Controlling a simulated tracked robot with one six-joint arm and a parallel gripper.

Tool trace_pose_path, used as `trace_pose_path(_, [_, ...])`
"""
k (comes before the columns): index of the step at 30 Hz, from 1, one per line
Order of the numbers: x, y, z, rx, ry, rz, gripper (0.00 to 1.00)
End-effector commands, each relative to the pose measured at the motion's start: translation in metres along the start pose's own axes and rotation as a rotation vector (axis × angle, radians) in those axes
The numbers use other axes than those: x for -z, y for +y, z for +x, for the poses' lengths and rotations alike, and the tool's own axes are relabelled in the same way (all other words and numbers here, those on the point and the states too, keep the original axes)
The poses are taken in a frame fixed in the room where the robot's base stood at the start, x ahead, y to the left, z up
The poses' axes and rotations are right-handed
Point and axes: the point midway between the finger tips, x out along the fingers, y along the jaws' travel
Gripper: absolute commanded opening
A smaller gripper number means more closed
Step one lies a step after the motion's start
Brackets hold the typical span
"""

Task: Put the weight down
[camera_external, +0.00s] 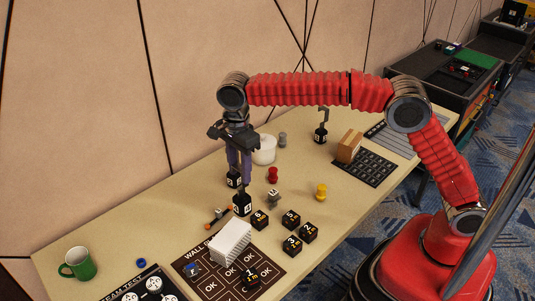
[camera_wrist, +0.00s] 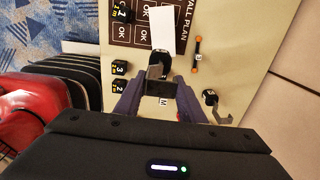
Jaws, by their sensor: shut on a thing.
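My gripper (camera_external: 240,178) points down over the table, its two purple fingers closed around the upper, hooked part of a black weight (camera_external: 242,205) with a white label. In the wrist view the weight (camera_wrist: 160,58) sits beyond the fingertips (camera_wrist: 158,82), with its grey hook between them. The weight is upright and low over the table; I cannot tell whether its base touches. A second black hooked weight (camera_external: 233,181) stands just behind it, towards the wall, and shows right of the fingers in the wrist view (camera_wrist: 210,97). A third hooked weight (camera_external: 321,134) stands farther back.
A dark wall-plan board (camera_external: 274,270) with OK squares lies in front, bearing a white block (camera_external: 231,241). Several numbered black cubes (camera_external: 291,218) lie to the right.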

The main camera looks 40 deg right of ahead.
Motion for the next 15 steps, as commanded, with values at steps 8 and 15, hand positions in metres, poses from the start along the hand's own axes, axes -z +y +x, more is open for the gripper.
trace_pose_path(8, [0.0, -0.001, 0.025, 0.004, -0.002, 0.0, 0.0])
trace_pose_path(15, [0.0, -0.001, 0.025, 0.004, -0.003, 0.0, 0.0])
